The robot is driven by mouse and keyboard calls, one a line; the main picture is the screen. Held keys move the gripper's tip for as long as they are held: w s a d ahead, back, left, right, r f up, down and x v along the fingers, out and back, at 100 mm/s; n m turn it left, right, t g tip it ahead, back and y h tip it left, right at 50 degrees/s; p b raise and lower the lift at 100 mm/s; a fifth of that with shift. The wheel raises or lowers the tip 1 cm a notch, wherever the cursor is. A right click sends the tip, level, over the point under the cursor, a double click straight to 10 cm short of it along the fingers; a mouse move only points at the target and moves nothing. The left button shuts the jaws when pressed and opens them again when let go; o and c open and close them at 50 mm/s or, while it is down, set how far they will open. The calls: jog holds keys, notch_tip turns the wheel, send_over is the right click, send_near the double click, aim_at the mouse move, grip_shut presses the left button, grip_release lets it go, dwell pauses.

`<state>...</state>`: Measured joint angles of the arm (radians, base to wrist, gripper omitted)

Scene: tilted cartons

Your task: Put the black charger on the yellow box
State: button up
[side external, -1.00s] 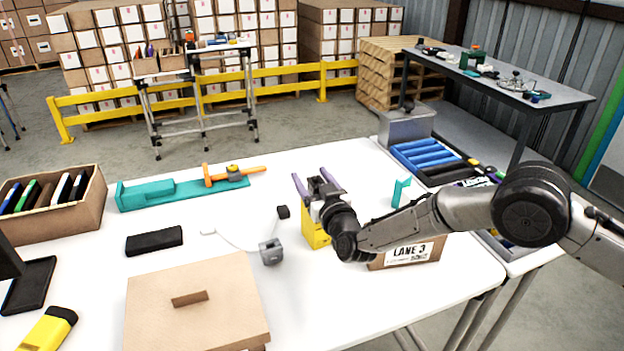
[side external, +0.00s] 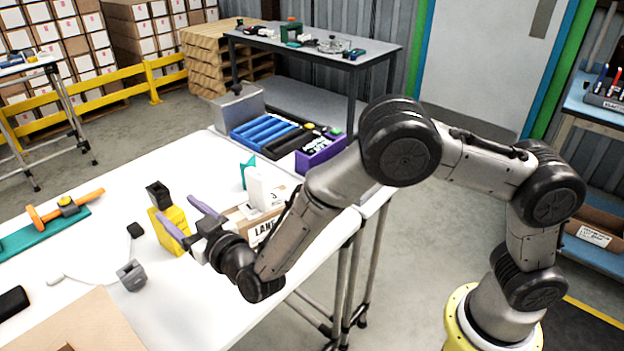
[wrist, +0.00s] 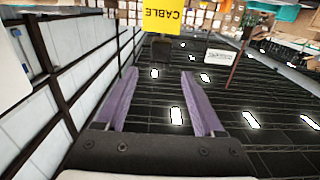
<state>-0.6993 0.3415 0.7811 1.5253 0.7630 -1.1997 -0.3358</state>
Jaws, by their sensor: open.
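The black charger (side external: 158,194) sits on top of the yellow box (side external: 172,232), toward its back edge in the side view. My gripper (side external: 176,208) is open, with its two purple fingers spread and nothing between them. It is at the right of the yellow box, with the fingers pointing toward it. In the wrist view the picture is upside down: the yellow box (wrist: 181,14), marked CABLE, is at the top edge, with the dark charger (wrist: 160,48) against it. The gap between fingertips (wrist: 159,75) is empty, and the charger appears beyond them.
A LANE 3 carton (side external: 238,215) with a white upright item (side external: 258,190) stands close to my gripper. A teal piece (side external: 248,168) is behind. A grey device with a cable (side external: 131,275) lies at left. Blue bars (side external: 265,130) and a purple bin (side external: 320,153) stand behind.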

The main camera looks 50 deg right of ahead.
jog(key=d+r+g+y, duration=0.25)
jog(key=d+r, duration=0.25)
jog(key=r, duration=0.3)
jog(key=s+d+r+n+g, duration=0.1)
jog(key=s+d+r+g, duration=0.2)
jog(key=s+d+r, duration=0.35)
jog(key=s+d+f+g, duration=0.2)
jog(key=s+d, duration=0.3)
jog(key=s, duration=0.5)
jog(key=s+d+f+g+h, duration=0.1)
jog(key=s+d, duration=0.3)
jog(key=s, duration=0.6)
jog(key=s+d+f+m+g+h, duration=0.1)
jog(key=s+d+f+g, duration=0.2)
jog(key=s, duration=0.7)
jog(key=d+g, duration=0.1)
jog(key=d, duration=0.1)
jog(key=shift+d, duration=0.3)
